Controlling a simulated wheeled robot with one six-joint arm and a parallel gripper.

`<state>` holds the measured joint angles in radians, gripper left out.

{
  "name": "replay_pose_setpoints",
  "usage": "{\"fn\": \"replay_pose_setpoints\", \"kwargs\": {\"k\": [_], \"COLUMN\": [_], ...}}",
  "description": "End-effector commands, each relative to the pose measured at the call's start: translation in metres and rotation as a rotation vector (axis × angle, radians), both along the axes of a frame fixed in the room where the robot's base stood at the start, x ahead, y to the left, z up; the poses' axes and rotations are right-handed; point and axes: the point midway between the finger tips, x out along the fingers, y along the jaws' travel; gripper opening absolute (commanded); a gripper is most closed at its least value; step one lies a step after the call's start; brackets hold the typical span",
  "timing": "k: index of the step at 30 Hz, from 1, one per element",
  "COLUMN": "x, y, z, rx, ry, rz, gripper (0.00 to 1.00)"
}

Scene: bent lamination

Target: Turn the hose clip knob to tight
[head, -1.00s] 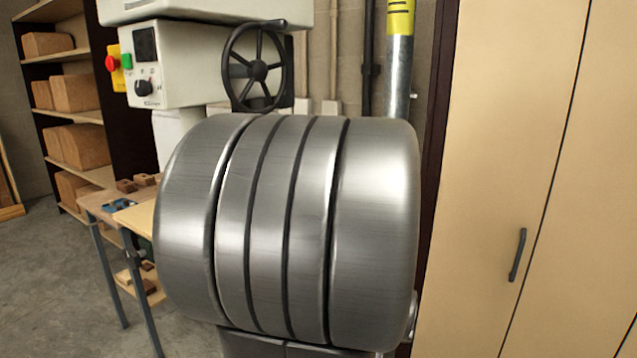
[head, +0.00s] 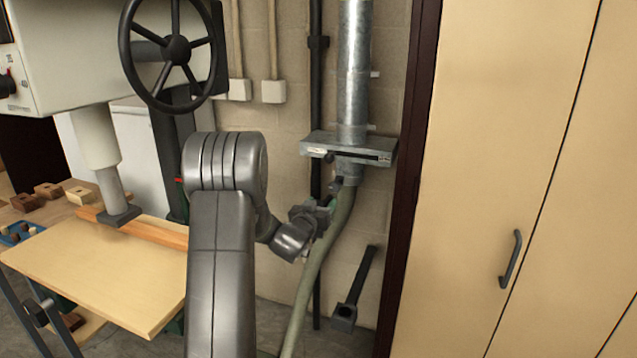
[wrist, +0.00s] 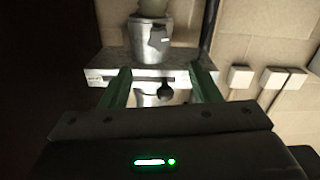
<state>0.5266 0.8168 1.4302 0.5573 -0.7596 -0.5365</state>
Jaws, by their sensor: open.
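A green hose (head: 322,262) rises to a galvanised pipe (head: 354,70) on the wall. Around their joint is a metal collar (head: 348,168) with small dark parts (head: 337,184) at the hose end. My gripper (head: 334,194) is beside the hose top, partly hidden by its own wrist. The wrist view looks upside down: the collar (wrist: 150,42) with a grey tab is at the top. A dark round knob (wrist: 165,91) shows between my open green fingers (wrist: 160,76), apart from both. I cannot tell whether it belongs to the clip or the gate plate.
A metal gate plate (head: 318,147) crosses the pipe just above the collar. A tall cabinet (head: 480,180) stands right. A drill press with handwheel (head: 176,50) and wooden table (head: 100,270) stands left.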

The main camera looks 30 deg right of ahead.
Motion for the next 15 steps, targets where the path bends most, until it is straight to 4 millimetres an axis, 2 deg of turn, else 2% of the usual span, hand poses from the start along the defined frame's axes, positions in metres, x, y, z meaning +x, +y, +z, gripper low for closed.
{"fn": "replay_pose_setpoints", "kwargs": {"k": [15], "x": [0.053], "y": [-0.066], "z": [0.002], "rx": [0.001], "ry": [0.001], "rz": [0.002], "gripper": [0.56]}}
